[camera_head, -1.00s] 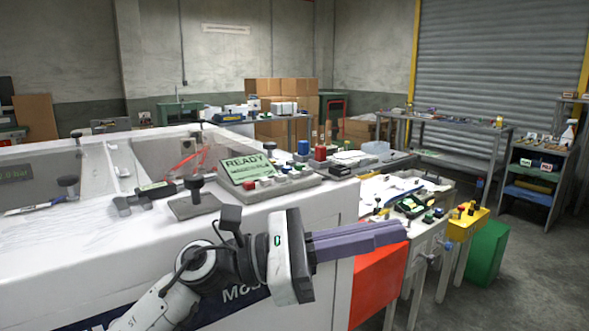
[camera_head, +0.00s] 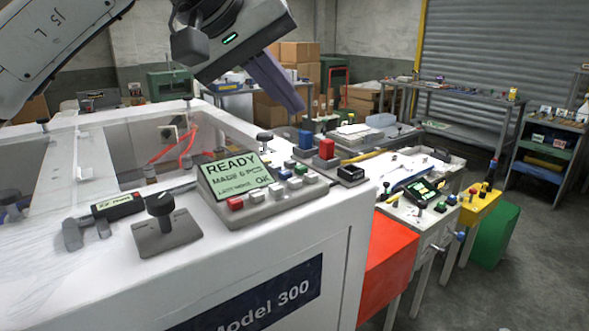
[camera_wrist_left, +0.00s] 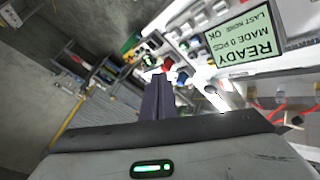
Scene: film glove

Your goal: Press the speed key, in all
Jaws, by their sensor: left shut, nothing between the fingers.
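The control panel (camera_head: 268,205) stands on the white machine top, with a green screen (camera_head: 240,175) reading READY and smaller lines below. My left gripper (camera_head: 297,106) is shut and empty, raised above and behind the panel, touching no key. In the left wrist view its fingers (camera_wrist_left: 158,82) point toward the bench, with the screen (camera_wrist_left: 245,42) upside down at right.
A black knob on a grey plate (camera_head: 167,235) and a small labelled device (camera_head: 118,207) stand left of the panel. Red and blue blocks (camera_head: 326,149) stand behind its right end. An open well with red wires (camera_head: 187,147) lies behind it. A red box (camera_head: 390,260) hangs at right.

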